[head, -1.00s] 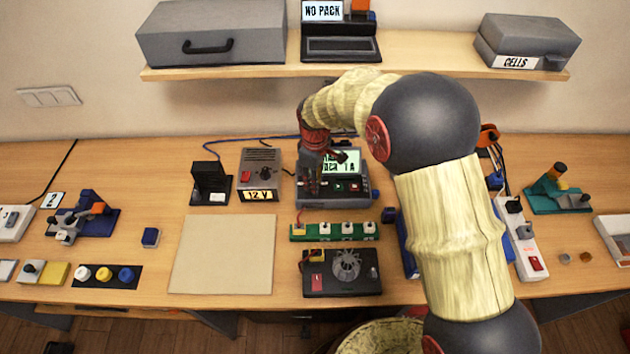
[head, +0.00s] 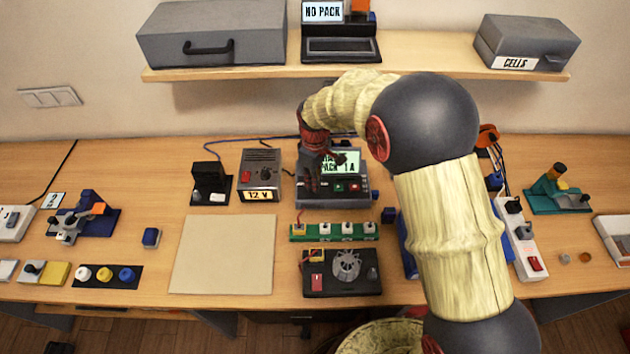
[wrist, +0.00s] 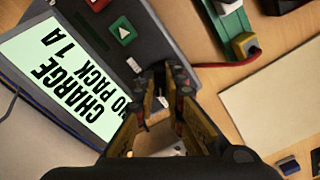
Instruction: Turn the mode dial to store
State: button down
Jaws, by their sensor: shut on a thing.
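The grey charger (head: 335,201) stands at the back middle of the bench, with a lit screen (head: 347,163). In the wrist view the screen (wrist: 66,72) reads CHARGE, NO PACK 1 A. My gripper (head: 312,188) reaches down over the charger's left front. In the wrist view my gripper (wrist: 163,90) is shut on the mode dial (wrist: 157,117), mostly hidden between the fingers; a pale part shows. I cannot read the dial's markings. A green button (wrist: 123,32) and a red button are on the same panel.
A 12 V supply (head: 260,172) stands just left of the charger. A green strip of sockets (head: 335,240) and a black fan box (head: 342,284) lie in front. A bare beige mat (head: 223,255) is at front left. A shelf (head: 420,62) hangs above.

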jog(key=m+p, duration=0.2)
jog(key=m, duration=0.4)
jog(key=shift+s+a+m, duration=0.1)
jog(key=shift+m, duration=0.2)
jog(key=m+p, duration=0.1)
jog(key=m, duration=0.5)
jog(key=shift+a+p, duration=0.2)
jog(key=shift+p, duration=0.1)
jog(key=m, duration=0.5)
jog(key=shift+a+m+p, duration=0.1)
jog(key=shift+m+p, duration=0.3)
jog(key=m, duration=0.4)
jog(key=shift+w+a+m, duration=0.1)
jog(key=shift+w+m, duration=0.1)
jog(key=shift+m, duration=0.2)
jog(key=c, duration=1.8)
grip_release()
jog(key=shift+c, duration=0.2)
jog(key=shift+r, duration=0.1)
notch_tip(320, 180, up, 12)
